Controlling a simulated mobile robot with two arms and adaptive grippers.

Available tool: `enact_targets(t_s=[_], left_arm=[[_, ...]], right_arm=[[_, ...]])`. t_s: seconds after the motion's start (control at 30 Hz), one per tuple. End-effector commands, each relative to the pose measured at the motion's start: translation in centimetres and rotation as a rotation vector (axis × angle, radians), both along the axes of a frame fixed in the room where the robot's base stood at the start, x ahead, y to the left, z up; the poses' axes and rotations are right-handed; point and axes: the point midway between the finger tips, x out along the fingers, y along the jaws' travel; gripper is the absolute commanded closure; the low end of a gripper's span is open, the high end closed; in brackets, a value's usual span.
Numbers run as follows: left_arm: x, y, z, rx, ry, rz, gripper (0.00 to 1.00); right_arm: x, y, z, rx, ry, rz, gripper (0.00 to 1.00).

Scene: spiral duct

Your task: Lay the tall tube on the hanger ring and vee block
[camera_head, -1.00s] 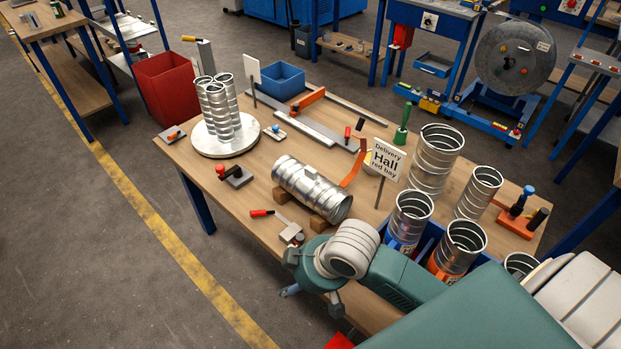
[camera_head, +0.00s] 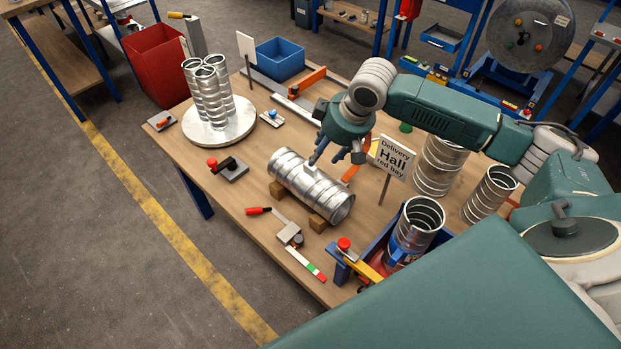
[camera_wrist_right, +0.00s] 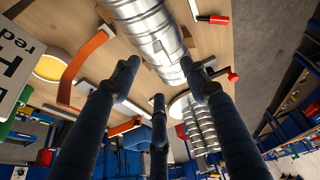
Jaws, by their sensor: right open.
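Several spiral metal tubes stand upright on the bench: a wide one (camera_head: 440,165) behind the sign, a narrower one (camera_head: 490,193) to its right, and one in the blue crate (camera_head: 415,230). I cannot tell which is the tall tube. A ribbed duct (camera_head: 312,185) lies on wooden blocks (camera_head: 318,222); it also shows in the wrist view (camera_wrist_right: 150,30). A curved orange strap (camera_wrist_right: 82,68) stands beside it. I cannot make out a hanger ring or vee block for certain. My right gripper (camera_head: 335,158) is open and empty above the lying duct, fingers spread. My left gripper is out of view.
A round plate (camera_head: 218,133) carries a tube cluster (camera_head: 208,92). The delivery sign (camera_head: 392,158) stands close to my right gripper. A red-knobbed clamp (camera_head: 228,168) and red-handled tool (camera_head: 270,212) lie near the front edge. A blue bin (camera_head: 280,60) is at the back.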

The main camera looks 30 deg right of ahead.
Motion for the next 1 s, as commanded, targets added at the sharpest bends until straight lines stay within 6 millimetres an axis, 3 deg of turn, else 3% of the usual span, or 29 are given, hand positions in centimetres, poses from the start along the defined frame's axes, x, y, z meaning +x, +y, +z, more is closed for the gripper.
enact_targets(t_s=[0.23, 0.63, 0.93, 1.0], left_arm=[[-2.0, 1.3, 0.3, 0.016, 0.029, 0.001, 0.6], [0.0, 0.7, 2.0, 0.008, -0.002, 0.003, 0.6], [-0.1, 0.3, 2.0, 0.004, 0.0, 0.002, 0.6], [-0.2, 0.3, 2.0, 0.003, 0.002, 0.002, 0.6]], right_arm=[[1.1, 0.4, -2.7, -0.001, 0.001, 0.001, 0.55], [3.3, 1.1, -7.0, -0.001, 0.0, 0.002, 0.55], [3.5, 1.0, -7.5, -0.002, -0.002, 0.003, 0.55], [3.5, 1.0, -7.5, -0.002, -0.002, 0.003, 0.69]])
